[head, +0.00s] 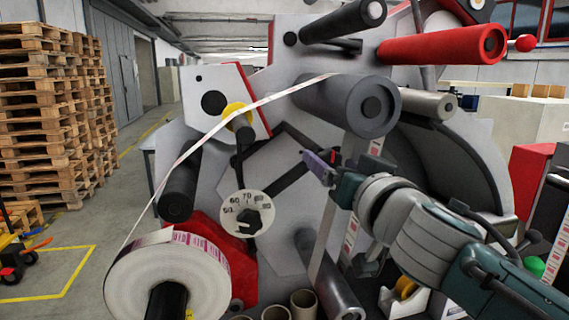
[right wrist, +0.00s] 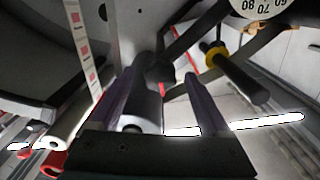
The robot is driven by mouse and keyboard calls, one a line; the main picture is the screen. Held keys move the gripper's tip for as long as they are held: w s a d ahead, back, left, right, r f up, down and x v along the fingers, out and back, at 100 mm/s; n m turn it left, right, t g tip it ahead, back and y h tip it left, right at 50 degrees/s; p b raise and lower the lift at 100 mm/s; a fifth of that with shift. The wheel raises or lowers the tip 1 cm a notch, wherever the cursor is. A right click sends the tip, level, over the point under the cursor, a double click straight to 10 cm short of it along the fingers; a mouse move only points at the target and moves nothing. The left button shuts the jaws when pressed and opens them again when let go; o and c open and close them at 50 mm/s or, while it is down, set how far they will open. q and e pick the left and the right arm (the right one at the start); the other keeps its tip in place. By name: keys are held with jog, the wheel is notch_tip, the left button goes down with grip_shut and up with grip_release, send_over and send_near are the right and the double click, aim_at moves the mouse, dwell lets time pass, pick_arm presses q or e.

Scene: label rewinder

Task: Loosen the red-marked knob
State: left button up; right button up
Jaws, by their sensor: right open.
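My right gripper (head: 325,160) reaches in from the right in the head view, its purple fingers at the middle of the machine's front. Its jaws are open. A small dark part with a red mark (head: 334,155) shows at the fingertips; it may be the red-marked knob, but the fingers partly cover it. In the right wrist view a dark block (right wrist: 160,70) lies between or just beyond the fingertips (right wrist: 163,78); contact cannot be told. A black knob (head: 249,222) on a white numbered dial (head: 262,203) sits lower left of the gripper. My left gripper is out of view.
A label roll (head: 170,280) feeds a web over a large grey roller (head: 365,105). Black and red rollers (head: 440,45) stick out above my arm. Cardboard cores (head: 303,303) stand below.

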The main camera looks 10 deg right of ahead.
jog(key=shift+w, duration=0.15)
grip_shut()
dwell(0.6)
